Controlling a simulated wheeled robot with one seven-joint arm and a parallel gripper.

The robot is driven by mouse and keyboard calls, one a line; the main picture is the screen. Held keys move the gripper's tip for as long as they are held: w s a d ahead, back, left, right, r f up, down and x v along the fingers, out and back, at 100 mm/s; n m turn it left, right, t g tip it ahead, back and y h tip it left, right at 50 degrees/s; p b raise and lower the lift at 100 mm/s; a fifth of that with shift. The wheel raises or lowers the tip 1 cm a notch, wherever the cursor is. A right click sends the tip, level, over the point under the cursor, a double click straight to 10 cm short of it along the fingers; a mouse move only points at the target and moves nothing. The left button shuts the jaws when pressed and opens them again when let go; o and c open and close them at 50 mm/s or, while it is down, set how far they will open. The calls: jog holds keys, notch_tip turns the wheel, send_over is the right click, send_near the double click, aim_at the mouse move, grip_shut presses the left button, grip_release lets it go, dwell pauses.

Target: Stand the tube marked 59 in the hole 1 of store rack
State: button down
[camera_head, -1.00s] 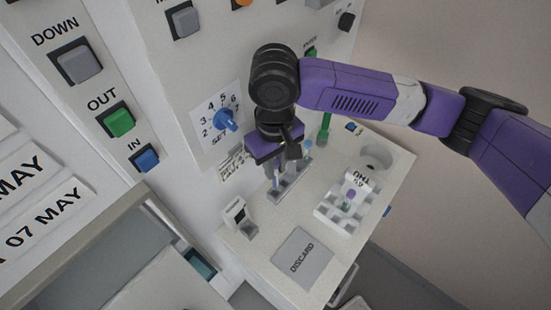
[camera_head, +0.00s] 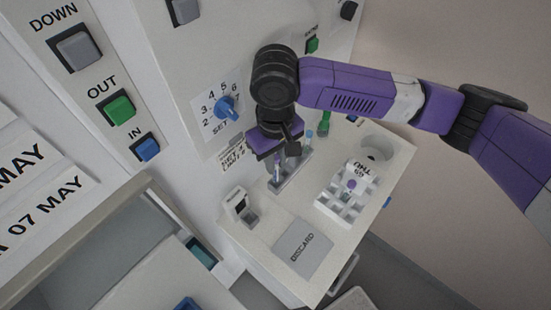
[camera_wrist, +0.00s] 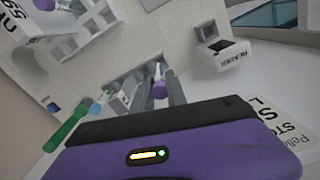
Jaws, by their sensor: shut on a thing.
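My gripper (camera_wrist: 162,92) is shut on a purple-capped tube (camera_wrist: 160,89), with one grey finger on each side of the cap. No number can be read on this tube. In the head view my gripper (camera_head: 277,160) is at the long grey rack (camera_head: 288,181) by the panel. I cannot tell whether the held tube's lower end is in a hole of it. A blue-capped tube (camera_head: 308,137) stands at that rack's far end. A white rack (camera_head: 335,208) with several holes and a printed label holds another purple-capped tube (camera_head: 351,184). I cannot read which rack is the store rack.
A grey DISCARD pad (camera_head: 302,248) lies at the bench's front. A small white device (camera_head: 240,206) stands left of it. A round well (camera_head: 377,148) is at the back right. The panel with a blue dial (camera_head: 227,107) rises on the left.

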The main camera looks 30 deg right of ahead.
jog(key=shift+f, duration=0.55)
dwell(0.6)
jog(key=shift+f, duration=0.3)
jog(key=shift+f, duration=0.65)
dwell(0.3)
jog(key=c, duration=1.3)
grip_release()
jog(key=shift+o, duration=0.2)
notch_tip(320, 180, up, 8)
jog(key=shift+f, duration=0.1)
